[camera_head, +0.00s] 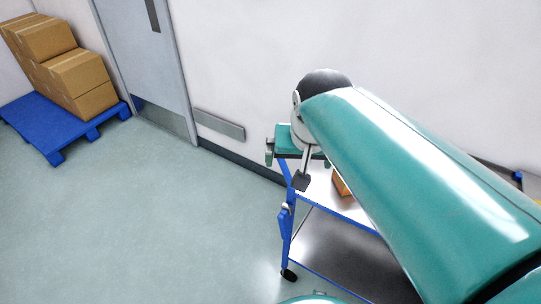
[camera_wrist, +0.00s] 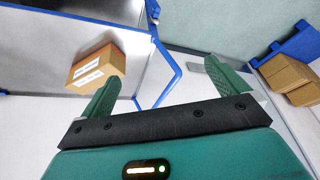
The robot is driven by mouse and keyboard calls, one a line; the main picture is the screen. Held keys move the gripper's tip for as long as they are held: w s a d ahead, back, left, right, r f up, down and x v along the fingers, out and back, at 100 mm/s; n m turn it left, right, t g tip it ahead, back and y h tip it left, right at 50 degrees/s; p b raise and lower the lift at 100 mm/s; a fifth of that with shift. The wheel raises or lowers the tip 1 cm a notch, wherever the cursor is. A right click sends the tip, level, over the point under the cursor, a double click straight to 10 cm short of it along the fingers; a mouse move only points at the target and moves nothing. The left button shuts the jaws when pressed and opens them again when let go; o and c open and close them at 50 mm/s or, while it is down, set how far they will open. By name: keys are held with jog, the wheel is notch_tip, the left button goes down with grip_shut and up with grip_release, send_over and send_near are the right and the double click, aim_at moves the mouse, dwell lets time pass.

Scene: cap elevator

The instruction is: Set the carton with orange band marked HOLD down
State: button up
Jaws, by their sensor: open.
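A brown-orange carton (camera_wrist: 96,66) with white labels sits on the grey metal top shelf of a blue-framed cart (camera_wrist: 40,55). In the head view only a small part of the carton (camera_head: 341,184) shows beside my arm, which hides the rest. My gripper (camera_wrist: 162,74) is open and empty, its two green fingers spread apart. The carton lies beyond the left finger, apart from it.
The cart's lower shelf (camera_head: 340,262) looks empty where visible. A blue pallet (camera_head: 50,128) with several stacked cardboard boxes (camera_head: 80,85) stands at the far left, near a grey door (camera_head: 150,60). A white wall runs behind the cart. The floor left of the cart is clear.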

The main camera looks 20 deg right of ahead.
jog(key=s+a+f+n+t+y, duration=0.1)
jog(key=s+a+n, duration=0.3)
jog(key=s, duration=0.1)
jog(key=shift+s+a+f, duration=0.2)
jog(key=shift+a+f, duration=0.05)
jog(key=shift+a, duration=0.15)
